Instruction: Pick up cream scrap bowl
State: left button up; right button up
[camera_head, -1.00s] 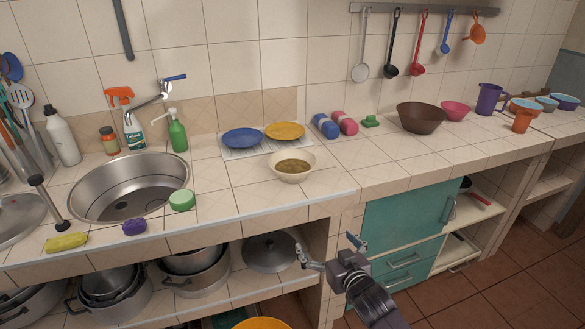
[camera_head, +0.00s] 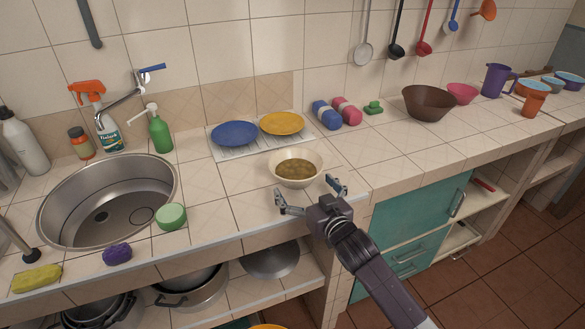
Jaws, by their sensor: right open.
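The cream scrap bowl (camera_head: 297,181) stands upright on the tiled counter, right of the sink and in front of the two plates. It holds a brownish content. My right gripper (camera_head: 308,194) is open at the counter's front edge, just in front of the bowl. Its two fingers are spread apart, pointing toward the bowl, and hold nothing. The finger on the right appears close to the bowl's near right side; I cannot tell whether it touches. My left gripper is not in view.
A blue plate (camera_head: 235,134) and a yellow plate (camera_head: 282,123) lie behind the bowl. A brown bowl (camera_head: 428,103) stands farther right. The counter right of the cream bowl is clear.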

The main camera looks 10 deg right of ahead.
aim_at(290, 165)
jog(key=shift+w+r, duration=0.15)
jog(key=shift+w, duration=0.55)
jog(key=p+x, duration=0.1)
jog(key=x, duration=0.2)
jog(key=shift+w, duration=0.3)
jog(key=shift+w+a, duration=0.1)
jog(key=shift+w, duration=0.4)
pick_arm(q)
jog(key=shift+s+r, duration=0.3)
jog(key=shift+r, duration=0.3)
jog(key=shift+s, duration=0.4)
pick_arm(e)
jog(key=c, duration=1.2)
